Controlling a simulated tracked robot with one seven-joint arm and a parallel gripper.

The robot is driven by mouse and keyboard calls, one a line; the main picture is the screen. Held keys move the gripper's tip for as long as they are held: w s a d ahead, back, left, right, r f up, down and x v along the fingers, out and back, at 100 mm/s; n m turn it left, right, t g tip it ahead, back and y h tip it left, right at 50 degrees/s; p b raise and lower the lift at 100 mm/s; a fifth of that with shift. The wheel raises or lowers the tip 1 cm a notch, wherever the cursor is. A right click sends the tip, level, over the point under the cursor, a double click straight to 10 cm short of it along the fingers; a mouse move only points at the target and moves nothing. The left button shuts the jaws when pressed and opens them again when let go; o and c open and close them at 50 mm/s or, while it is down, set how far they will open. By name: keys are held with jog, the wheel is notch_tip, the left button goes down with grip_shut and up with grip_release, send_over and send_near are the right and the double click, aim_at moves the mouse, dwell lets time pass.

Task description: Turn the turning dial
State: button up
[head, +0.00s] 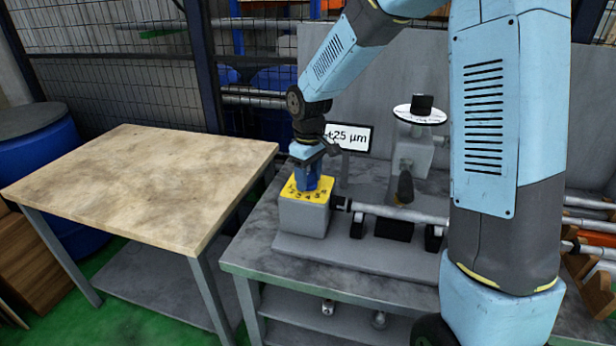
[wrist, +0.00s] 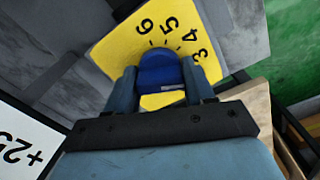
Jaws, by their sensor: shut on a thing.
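The turning dial (wrist: 161,70) is a blue knob on a yellow numbered plate (head: 291,190), which lies on top of a grey block at the left end of the grinder. My gripper (head: 308,176) points down over the plate and is shut on the dial. In the wrist view my two fingers (wrist: 163,83) stand on either side of the blue knob. The figures 3, 4, 5 and 6 show on the plate (wrist: 112,62). In the head view my gripper covers most of the dial. A white display (head: 350,137) behind it reads about +25 µm; its first sign is partly covered.
A bare wooden-topped table (head: 140,185) stands to the left. The grinder's metal shaft (head: 400,212) runs right from the block. A round white disc (head: 420,114) stands above it. A wire fence (head: 120,80) and blue barrels (head: 40,140) are behind.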

aim_at(309, 174)
jog(key=shift+d+n, duration=0.1)
jog(key=shift+n, duration=0.5)
jog(key=o, duration=1)
notch_tip(309, 174, up, 14)
jog(key=shift+f, duration=0.15)
dwell(0.4)
